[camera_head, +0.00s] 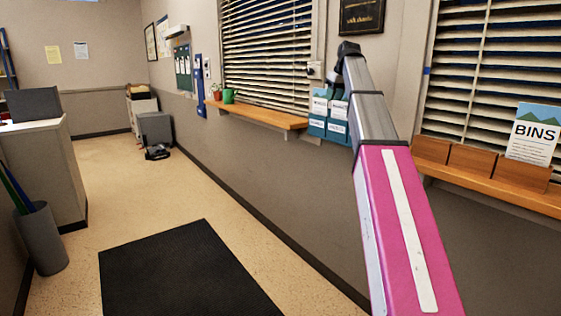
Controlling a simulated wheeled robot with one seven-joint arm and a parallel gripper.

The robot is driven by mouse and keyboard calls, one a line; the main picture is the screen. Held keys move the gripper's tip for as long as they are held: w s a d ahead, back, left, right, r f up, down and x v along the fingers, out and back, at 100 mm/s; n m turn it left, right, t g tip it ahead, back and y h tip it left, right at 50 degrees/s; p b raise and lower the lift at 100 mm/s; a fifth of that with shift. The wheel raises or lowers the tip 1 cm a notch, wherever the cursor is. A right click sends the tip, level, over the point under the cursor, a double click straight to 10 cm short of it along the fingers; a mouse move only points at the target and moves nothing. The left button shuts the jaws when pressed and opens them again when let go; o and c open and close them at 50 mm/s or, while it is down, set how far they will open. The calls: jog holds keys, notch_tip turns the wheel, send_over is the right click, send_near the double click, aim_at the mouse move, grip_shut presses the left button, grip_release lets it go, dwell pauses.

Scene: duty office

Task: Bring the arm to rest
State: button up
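My arm rises from the bottom right of the head view. Its near link (399,230) is pink with a white strip. A grey link (368,105) follows, leading up to a dark end part (348,48) near the top, in front of the wall between the two blinds. I cannot make out any gripper fingers there. Whatever lies beyond the dark part is hidden or too small to tell. I see nothing held.
At right, a shelf (500,190) carries a BINS sign (532,134). A black mat (185,272) lies on open floor. A grey bin (40,240) stands at left.

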jog(key=s+a+f+m, duration=0.1)
jog(key=s+f, duration=0.2)
jog(key=f, duration=0.9)
jog(key=s+f+m+g+h, duration=0.1)
jog(key=s+f, duration=0.2)
jog(key=f, duration=0.8)
jog(key=s+a+f+m, duration=0.1)
jog(key=s+f, duration=0.3)
jog(key=f, duration=0.8)
jog(key=s+f+m+g+h, duration=0.1)
jog(key=s+f+m+g, duration=0.1)
jog(key=s+f, duration=2.1)
notch_tip(320, 180, down, 3)
jog(key=shift+s+a+r+m, duration=0.2)
jog(key=shift+a+m, duration=0.15)
jog(key=shift+m, duration=0.15)
